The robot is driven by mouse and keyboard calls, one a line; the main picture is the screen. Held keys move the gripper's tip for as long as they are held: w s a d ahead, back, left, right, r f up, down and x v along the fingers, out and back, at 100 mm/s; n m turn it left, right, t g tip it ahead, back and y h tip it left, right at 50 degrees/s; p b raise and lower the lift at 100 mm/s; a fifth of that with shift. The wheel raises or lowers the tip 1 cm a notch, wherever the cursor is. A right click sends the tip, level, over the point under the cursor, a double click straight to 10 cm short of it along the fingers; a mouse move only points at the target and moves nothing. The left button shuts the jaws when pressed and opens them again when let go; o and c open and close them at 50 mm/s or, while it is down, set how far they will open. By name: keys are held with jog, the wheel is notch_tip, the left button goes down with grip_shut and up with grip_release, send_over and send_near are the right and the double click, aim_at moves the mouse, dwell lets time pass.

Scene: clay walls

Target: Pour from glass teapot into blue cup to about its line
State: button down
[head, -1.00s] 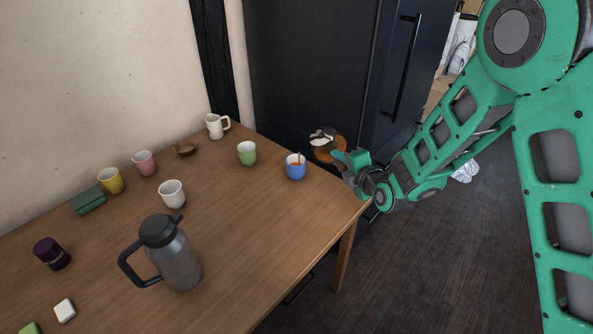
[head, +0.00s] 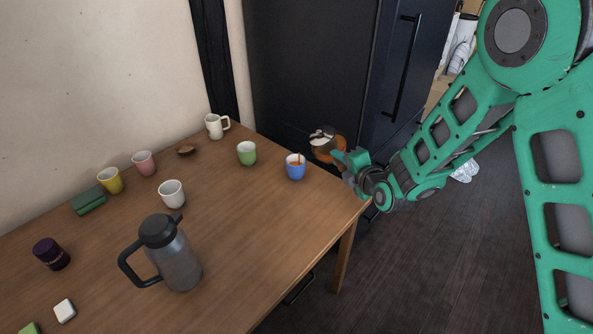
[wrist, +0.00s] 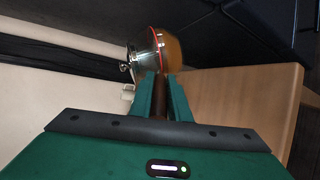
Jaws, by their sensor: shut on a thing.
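The glass teapot (head: 334,148) holds amber liquid and hangs tilted in the air, just right of and above the blue cup. In the wrist view the teapot (wrist: 173,50) is beyond the fingers, with its metal-and-glass top to the left. My gripper (head: 345,160) is shut on its dark handle, also seen in the wrist view (wrist: 160,98). The blue cup (head: 296,172) stands upright near the table's right corner with orange liquid inside.
The wooden table (head: 255,215) carries a green cup (head: 247,154) left of the blue one. A white mug (head: 215,127), white cup (head: 172,194), pink cup (head: 144,163), yellow cup (head: 111,181) and grey jug (head: 173,262) stand further left. A dark cabinet (head: 315,70) rises behind.

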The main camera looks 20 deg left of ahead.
jog(key=shift+r, duration=0.15)
dwell(0.3)
jog(key=shift+w+d+f+m, duration=0.15)
jog(key=shift+d+f+m, duration=0.05)
jog(key=shift+f+m, duration=0.35)
jog(key=shift+f+m+y, duration=0.45)
jog(key=shift+y, duration=0.05)
jog(key=shift+f+m+g+y, duration=0.3)
jog(key=shift+f+m+y, duration=0.1)
jog(key=shift+f+m, duration=0.4)
jog(key=shift+a+f, duration=0.1)
jog(key=shift+a, duration=0.05)
jog(key=shift+r, duration=2.05)
jog(key=shift+m, duration=0.3)
jog(key=shift+f, duration=2.05)
jog(key=shift+r, duration=3.5)
